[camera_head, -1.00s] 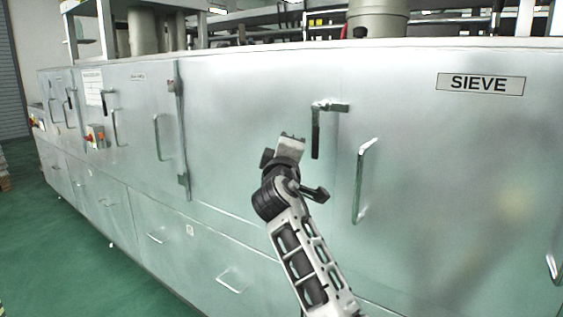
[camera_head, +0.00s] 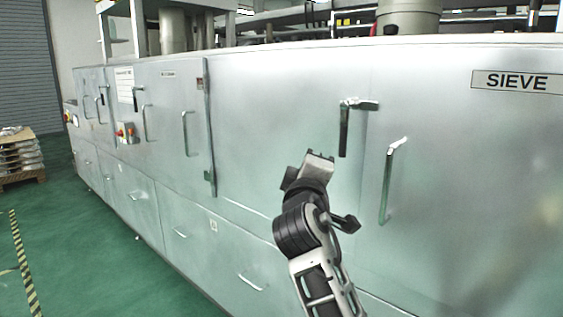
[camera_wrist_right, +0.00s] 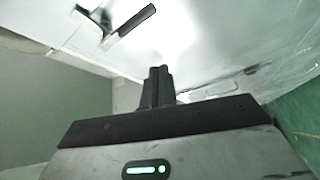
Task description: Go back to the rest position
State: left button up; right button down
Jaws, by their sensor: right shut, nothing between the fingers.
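My right gripper (camera_head: 320,160) is raised in front of the large metal cabinet (camera_head: 275,110) in the head view, its arm coming up from the bottom. In the right wrist view the two dark fingers of the right gripper (camera_wrist_right: 158,86) are together with nothing between them. The gripper appears apart from the latch handle (camera_head: 345,125), which is up and to its right. That handle also shows in the wrist view (camera_wrist_right: 118,22), at the upper left. My left gripper is not in view.
A long bar handle (camera_head: 387,180) is on the door under the SIEVE sign (camera_head: 516,81). The cabinet runs back to the left with several more handles. A pallet with stacked castings (camera_head: 20,158) stands at the far left. Green floor (camera_head: 80,260) is clear at the lower left.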

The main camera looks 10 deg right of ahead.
jog(key=s+f+m+g+y, duration=0.1)
jog(key=s+f+g+y, duration=0.3)
jog(key=f, duration=1)
jog(key=s+f+m+y, duration=0.1)
jog(key=s+f+y, duration=0.2)
jog(key=s+f, duration=0.75)
jog(key=s+a+f+m+g+y, duration=0.2)
jog(key=s+f+m, duration=0.3)
jog(key=s+f, duration=1.1)
jog(key=shift+s+m+g+y, duration=0.4)
jog(key=shift+g+y, duration=0.1)
jog(key=shift+g, duration=0.4)
